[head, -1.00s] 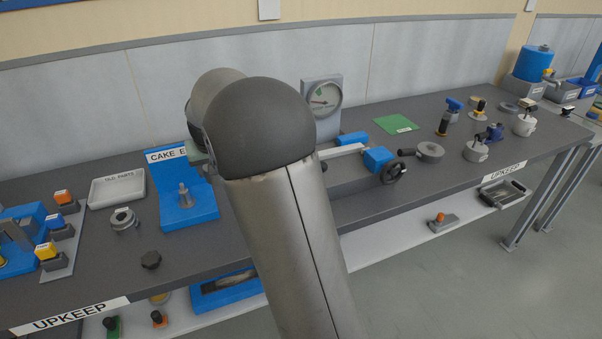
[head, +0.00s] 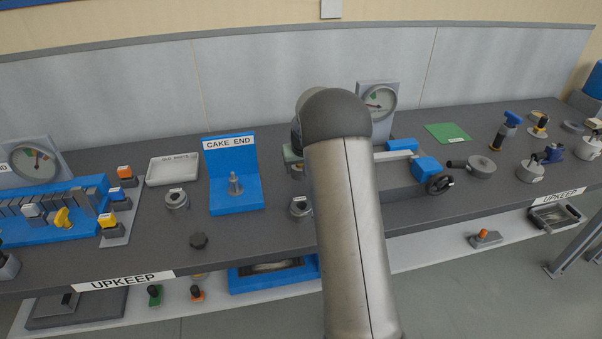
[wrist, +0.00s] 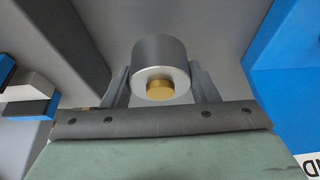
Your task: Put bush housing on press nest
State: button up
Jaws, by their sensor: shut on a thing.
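In the wrist view my gripper (wrist: 162,92) is shut on the bush housing (wrist: 160,58), a grey cylinder with a pale end face and a brass centre. The fingers grip it from both sides, and grey surface shows beyond it. In the head view my arm hides most of the gripper; only part of the hand shows, between the CAKE END stand and the gauge. A grey round piece (head: 300,207) shows at the bench front below the hand. Another grey round fitting (head: 177,199) stands left of the stand. I cannot tell which, if either, is the press nest.
The blue CAKE END stand (head: 237,200) with an upright metal post is just left of my arm. A blue fixture with a handwheel (head: 440,184) is to the right. Bench around the green mat (head: 447,133) is fairly clear.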

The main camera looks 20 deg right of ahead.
aim_at(301, 174)
jog(key=shift+w+d+f, duration=0.1)
jog(key=shift+d+f, duration=0.1)
jog(key=shift+f, duration=1.45)
jog(key=shift+f, duration=0.15)
jog(key=o, duration=1.4)
